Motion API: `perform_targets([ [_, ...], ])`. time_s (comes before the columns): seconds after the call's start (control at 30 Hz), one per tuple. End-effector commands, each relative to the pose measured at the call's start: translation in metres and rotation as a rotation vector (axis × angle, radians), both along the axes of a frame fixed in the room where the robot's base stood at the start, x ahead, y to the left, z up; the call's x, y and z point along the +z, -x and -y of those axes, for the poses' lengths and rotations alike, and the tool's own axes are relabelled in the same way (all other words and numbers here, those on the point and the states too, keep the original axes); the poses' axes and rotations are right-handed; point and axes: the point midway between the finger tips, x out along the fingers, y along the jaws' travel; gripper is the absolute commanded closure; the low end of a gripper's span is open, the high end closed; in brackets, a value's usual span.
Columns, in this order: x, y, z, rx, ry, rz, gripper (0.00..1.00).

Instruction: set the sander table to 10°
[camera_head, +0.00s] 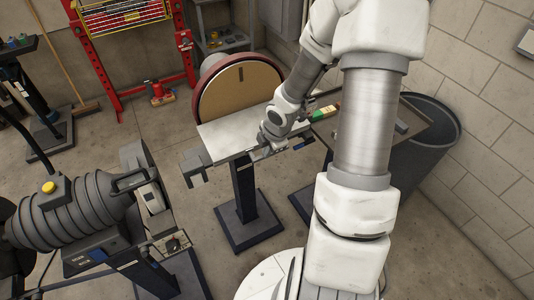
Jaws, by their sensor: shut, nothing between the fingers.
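The disc sander stands in the middle of the view, with a round tan disc (238,92) in a dark red housing. Its light grey table (228,134) lies in front of the disc on a dark pedestal. I cannot read the table's angle, and no scale is legible from here. My gripper (266,150) is at the table's front edge, right of its middle, pointing down. It is shut with nothing visible in it. Whether it touches the table edge or a part beneath it is unclear.
A grey ribbed machine (85,215) stands at the left front. A red press frame (105,70) is behind. A side bench (410,122) with small tools and a dark bin (438,150) are at the right, by the block wall. Concrete floor is open left of the sander pedestal.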

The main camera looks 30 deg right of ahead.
Motion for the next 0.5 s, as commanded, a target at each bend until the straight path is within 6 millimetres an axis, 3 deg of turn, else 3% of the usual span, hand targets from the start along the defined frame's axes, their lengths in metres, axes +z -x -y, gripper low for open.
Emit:
perform_targets([
  [0.37,-0.002,-0.001,0.000,0.000,0.000,0.000,1.00],
  [0.5,-0.013,-0.003,-0.001,0.001,-0.001,-0.001,1.00],
])
